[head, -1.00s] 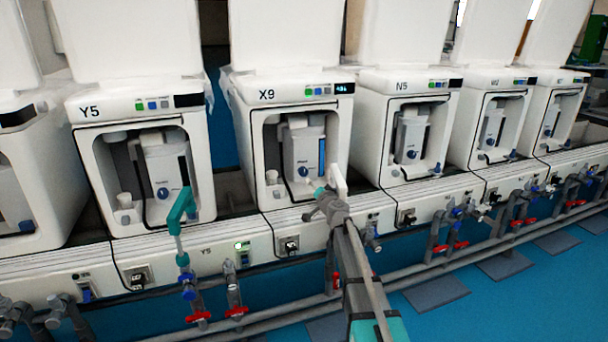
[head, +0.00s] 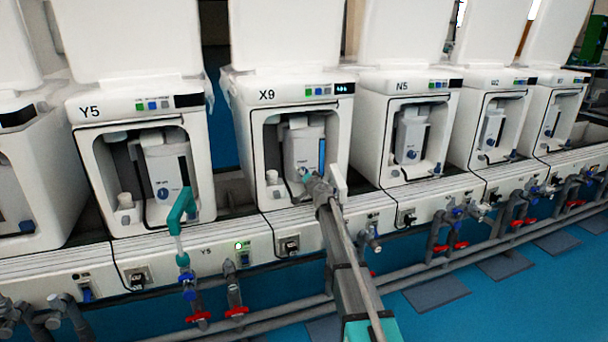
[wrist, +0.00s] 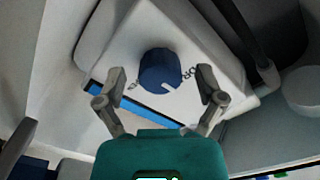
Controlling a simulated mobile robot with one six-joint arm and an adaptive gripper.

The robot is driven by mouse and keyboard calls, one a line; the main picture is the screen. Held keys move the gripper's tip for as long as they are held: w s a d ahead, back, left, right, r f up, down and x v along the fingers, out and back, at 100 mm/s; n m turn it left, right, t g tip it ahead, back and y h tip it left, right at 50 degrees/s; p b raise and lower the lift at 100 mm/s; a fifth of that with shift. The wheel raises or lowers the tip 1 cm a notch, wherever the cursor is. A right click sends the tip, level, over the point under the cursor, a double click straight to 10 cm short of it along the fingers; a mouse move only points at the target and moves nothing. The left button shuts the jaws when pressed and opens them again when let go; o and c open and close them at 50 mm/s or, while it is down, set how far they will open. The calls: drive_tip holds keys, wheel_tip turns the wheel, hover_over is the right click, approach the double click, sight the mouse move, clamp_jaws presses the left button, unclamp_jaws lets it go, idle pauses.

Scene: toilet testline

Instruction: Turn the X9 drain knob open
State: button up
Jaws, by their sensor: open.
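The X9 unit (head: 262,110) is the white machine near the middle of the head view, with an open bay in its front. Inside the bay is a light grey box (head: 300,150) with a blue strip. In the wrist view the drain knob (wrist: 160,70) is a round dark blue knob with a white mark, on the box's pale face. My gripper (wrist: 161,88) is open, with one finger on each side of the knob. Gaps show between the fingers and the knob. In the head view my gripper (head: 306,174) is at the bay and covers the knob.
Similar units, Y5 (head: 90,112) and N5 (head: 402,87), stand on either side of X9. The bay's side walls are close around my gripper. A dark hose (wrist: 240,30) runs beside the knob. Pipes with red-handled valves (head: 236,311) run below.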

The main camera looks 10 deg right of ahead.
drive_tip(key=shift+w, duration=0.15)
drive_tip(key=c, duration=1.2)
drive_tip(key=shift+o, duration=0.2)
drive_tip(key=shift+m, duration=0.4)
drive_tip(key=m, duration=0.8)
drive_tip(key=shift+m, duration=0.3)
drive_tip(key=m, duration=0.4)
drive_tip(key=shift+m, duration=2.3)
